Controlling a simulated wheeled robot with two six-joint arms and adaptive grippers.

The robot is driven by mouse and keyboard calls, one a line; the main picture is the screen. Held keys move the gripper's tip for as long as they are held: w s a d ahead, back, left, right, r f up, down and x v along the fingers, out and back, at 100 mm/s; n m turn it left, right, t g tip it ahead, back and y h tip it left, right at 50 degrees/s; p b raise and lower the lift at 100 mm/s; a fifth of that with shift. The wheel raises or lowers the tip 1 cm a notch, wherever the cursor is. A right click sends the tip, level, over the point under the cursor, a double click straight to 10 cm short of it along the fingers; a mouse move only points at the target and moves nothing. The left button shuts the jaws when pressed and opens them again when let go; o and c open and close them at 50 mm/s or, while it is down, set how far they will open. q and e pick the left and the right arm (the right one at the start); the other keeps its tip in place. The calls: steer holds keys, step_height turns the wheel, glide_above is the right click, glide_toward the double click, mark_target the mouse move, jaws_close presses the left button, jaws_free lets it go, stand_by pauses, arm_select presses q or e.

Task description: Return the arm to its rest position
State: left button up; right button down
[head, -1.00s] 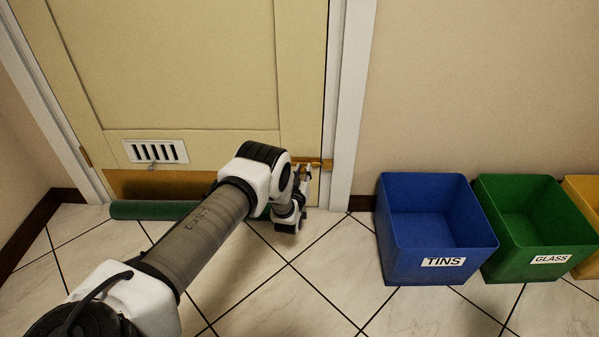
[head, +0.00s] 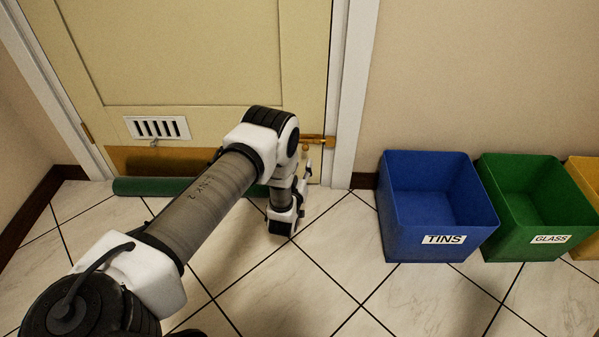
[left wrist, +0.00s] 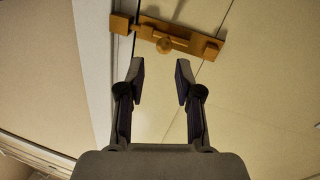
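My left gripper (head: 304,172) is at the door's right edge in the head view, just below the brass bolt (head: 318,141). In the left wrist view its two fingers (left wrist: 160,70) stand apart with nothing between them. The bolt (left wrist: 190,40) with its round knob lies beyond the fingertips, with a visible gap. My left arm (head: 205,200) reaches out from the lower left across the head view. My right gripper does not show.
The cream door (head: 200,60) has a white vent (head: 158,128) and a brass kick plate. A green roll (head: 150,187) lies along its foot. A blue TINS bin (head: 430,215), a green GLASS bin (head: 535,210) and a yellow bin stand right. Tiled floor is clear in front.

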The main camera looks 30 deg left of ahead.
arm_select(q)
steer(key=shift+v, duration=1.75)
